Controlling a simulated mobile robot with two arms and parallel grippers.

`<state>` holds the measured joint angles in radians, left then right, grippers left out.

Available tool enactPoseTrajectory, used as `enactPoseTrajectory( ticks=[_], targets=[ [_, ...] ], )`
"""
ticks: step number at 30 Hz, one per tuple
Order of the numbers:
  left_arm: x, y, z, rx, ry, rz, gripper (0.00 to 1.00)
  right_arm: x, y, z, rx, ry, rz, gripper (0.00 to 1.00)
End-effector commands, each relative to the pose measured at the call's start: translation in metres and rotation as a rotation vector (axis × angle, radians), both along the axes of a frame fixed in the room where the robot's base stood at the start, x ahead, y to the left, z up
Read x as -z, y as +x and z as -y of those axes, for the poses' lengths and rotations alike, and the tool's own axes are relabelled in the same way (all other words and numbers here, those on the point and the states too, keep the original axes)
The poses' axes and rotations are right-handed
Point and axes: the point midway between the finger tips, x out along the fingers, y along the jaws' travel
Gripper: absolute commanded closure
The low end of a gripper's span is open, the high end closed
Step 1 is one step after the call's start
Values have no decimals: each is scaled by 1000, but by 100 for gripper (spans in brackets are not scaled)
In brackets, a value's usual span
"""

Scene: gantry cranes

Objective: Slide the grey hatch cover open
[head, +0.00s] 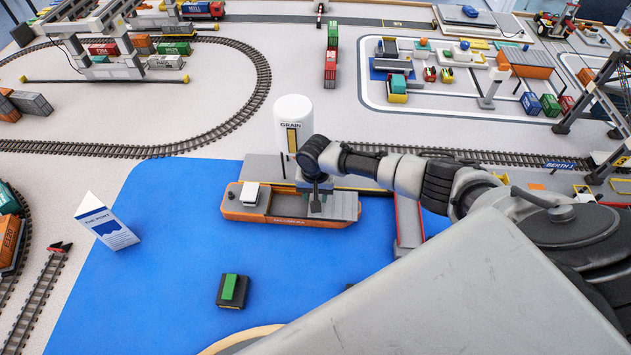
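An orange toy ship (244,211) lies on the blue water area along a grey quay. It has a white deckhouse at its left end and an open brown hold (283,204) in the middle. A small grey piece, apparently the hatch cover (329,206), sits over the right part of the ship, partly hidden by my gripper. My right gripper (315,203) points down onto this grey part; its fingers are too small to tell open from shut, and contact is unclear. My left gripper is out of view.
A white grain silo (293,118) stands just behind the ship, close to my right arm. A black block with a green top (231,290) and a folded white card (105,225) are on the blue area. Rail track (450,155) runs behind the quay. The blue area in front is mostly clear.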

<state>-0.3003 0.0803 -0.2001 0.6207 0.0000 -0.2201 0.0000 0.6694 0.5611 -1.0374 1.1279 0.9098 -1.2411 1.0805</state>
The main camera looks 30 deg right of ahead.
Motion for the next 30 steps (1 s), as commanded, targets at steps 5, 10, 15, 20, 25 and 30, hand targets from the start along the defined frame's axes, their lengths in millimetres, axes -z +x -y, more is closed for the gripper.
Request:
enactPoseTrajectory(
  ticks=[5, 10, 15, 20, 25, 30],
  targets=[
    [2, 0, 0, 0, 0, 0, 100, -38, 0, 0, -2, 1, 3, 60],
    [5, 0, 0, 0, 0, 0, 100, -66, 0, 0, 0, 1, 2, 60],
    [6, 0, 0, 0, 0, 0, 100, -80, 0, 1, 0, 1, 1, 60],
    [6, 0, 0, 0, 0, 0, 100, -83, 0, 0, 0, 0, 0, 60],
    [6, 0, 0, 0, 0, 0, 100, -83, 0, 0, 0, 0, 0, 60],
    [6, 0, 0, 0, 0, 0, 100, -82, 0, 0, 0, 0, 0, 60]
  ],
)
